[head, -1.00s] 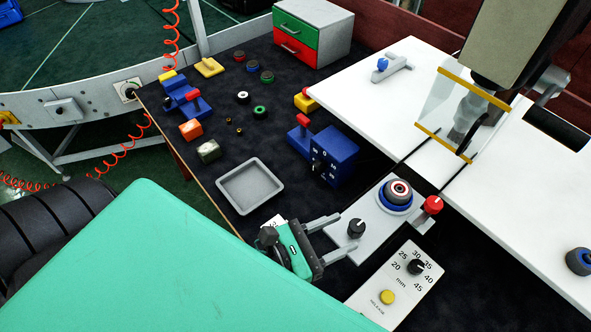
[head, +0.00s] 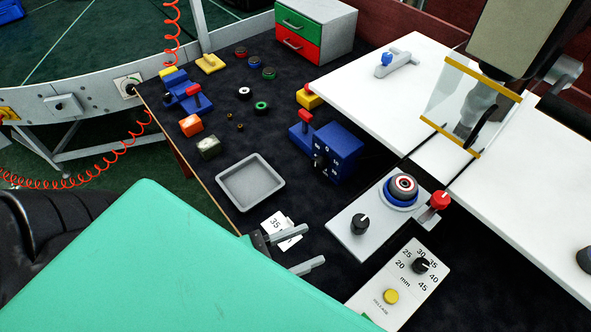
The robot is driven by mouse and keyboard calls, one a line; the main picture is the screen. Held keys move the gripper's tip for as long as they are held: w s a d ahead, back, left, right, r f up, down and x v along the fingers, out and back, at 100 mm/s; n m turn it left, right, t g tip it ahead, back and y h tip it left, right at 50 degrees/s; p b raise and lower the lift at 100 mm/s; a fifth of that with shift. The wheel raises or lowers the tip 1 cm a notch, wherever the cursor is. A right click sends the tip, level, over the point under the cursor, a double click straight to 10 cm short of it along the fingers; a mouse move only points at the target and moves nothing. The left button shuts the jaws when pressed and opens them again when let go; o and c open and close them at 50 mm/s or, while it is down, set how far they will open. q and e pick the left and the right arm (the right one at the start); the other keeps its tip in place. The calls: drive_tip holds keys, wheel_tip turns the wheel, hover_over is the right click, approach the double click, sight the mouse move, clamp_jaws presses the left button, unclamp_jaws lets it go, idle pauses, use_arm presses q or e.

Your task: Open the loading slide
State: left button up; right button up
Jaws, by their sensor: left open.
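No part is labelled as the loading slide, so I cannot tell for sure which it is. A light grey plate (head: 345,240) lies on the dark bench with a black knob (head: 360,223) at its near left end. A round part with a red and white ring (head: 404,187) sits in a blue ring on its far end. A red knob (head: 440,200) stands on a small grey block beside it. My left gripper (head: 316,245) is open and empty, left of and below the black knob, apart from it; my green arm cover hides its base. My right gripper is out of view.
A white dial panel (head: 375,300) with a yellow button lies at the front. A clear guard with yellow edges (head: 468,105) hangs above the white tabletops (head: 375,110). A grey tray (head: 250,160), a blue block (head: 338,152) and a card marked 35 (head: 274,224) are nearby.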

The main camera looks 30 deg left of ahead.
use_arm(q)
drive_tip(key=shift+s+a, duration=0.3)
drive_tip(key=shift+s, duration=0.05)
idle(0.4)
